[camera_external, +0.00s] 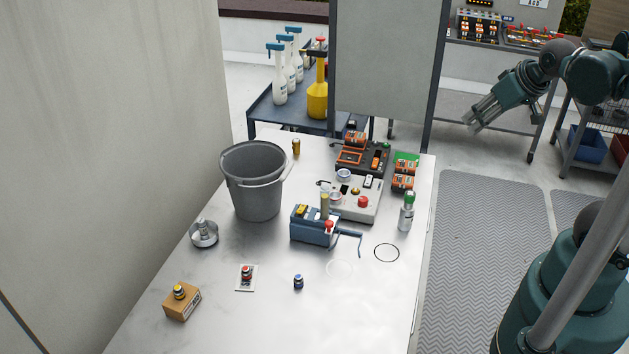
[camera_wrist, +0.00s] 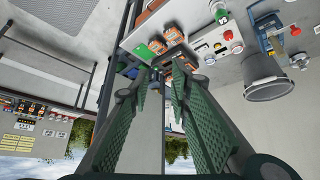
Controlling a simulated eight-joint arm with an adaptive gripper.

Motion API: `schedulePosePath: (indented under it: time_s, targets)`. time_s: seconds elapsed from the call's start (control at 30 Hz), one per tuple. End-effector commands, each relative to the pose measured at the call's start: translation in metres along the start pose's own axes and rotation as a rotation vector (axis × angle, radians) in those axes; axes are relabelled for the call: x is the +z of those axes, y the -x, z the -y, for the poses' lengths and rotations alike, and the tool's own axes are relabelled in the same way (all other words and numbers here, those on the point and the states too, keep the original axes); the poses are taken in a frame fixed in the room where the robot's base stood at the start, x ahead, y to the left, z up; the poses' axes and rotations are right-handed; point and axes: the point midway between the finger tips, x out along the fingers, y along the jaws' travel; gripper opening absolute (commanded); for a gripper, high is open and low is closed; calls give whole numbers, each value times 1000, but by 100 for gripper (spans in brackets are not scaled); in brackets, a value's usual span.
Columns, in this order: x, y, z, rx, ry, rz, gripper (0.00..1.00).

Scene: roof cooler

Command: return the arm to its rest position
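My gripper (camera_external: 474,124) is at the upper right in the external view, raised in the air to the right of the white table (camera_external: 392,308) and clear of it. In the wrist view my gripper (camera_wrist: 162,80) shows two green fingers with a gap between them. The fingers are apart and nothing is held between them. My arm bends at the upper right, above its base at the lower right.
A cart (camera_external: 262,112) with spray bottles and shelves (camera_external: 480,108) stand behind. Floor mats (camera_external: 487,255) lie right of the table.

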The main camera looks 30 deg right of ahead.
Motion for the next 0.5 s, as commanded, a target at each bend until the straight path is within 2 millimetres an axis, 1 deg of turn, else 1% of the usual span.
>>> schedulePosePath:
  time_s: [0.03,0.17,0.5]
  targets:
    - [5,0,-3,4,-9,-4,21]
    - [12,0,-6,9,-24,-11,21]
    - [13,0,-7,10,-27,-13,21]
